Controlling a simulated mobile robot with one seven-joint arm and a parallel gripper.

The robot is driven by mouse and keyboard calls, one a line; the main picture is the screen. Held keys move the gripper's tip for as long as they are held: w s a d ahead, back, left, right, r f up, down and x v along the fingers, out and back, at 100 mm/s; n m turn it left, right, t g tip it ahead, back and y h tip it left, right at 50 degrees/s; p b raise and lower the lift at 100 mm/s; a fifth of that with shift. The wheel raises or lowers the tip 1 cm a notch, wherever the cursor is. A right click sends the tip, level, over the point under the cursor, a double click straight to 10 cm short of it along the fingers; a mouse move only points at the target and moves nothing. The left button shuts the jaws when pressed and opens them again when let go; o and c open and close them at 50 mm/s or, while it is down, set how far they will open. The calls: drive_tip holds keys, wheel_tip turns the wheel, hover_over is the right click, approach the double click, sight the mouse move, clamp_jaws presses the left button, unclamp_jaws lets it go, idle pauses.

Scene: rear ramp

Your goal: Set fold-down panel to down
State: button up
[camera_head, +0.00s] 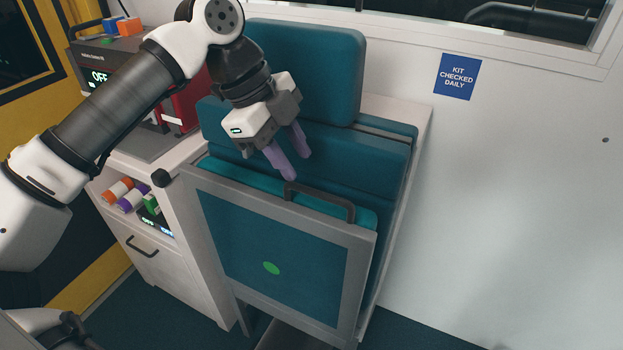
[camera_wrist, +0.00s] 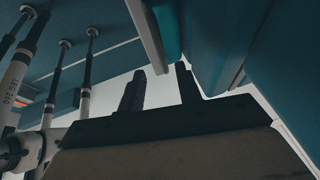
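The fold-down panel (camera_head: 275,255) is a teal board in a grey frame with a green dot, tilted steeply in front of the teal seat. A dark handle (camera_head: 322,202) is fixed along its top edge. My gripper (camera_head: 290,163) is above and slightly left of the handle, apart from it as far as I can tell. Its two purple fingers are spread and point down, with nothing between them. In the wrist view, the dark fingers (camera_wrist: 158,92) stand apart with pale background between them, and a grey-edged teal panel part (camera_wrist: 148,35) hangs near them.
A teal seat back (camera_head: 310,75) stands behind my gripper.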

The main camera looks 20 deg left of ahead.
sight(316, 192)
drive_tip(key=x, duration=0.6)
drive_tip(key=shift+w+d+f, duration=0.1)
drive_tip(key=shift+d+f, duration=0.1)
drive_tip(key=shift+f, duration=0.05)
clamp_jaws()
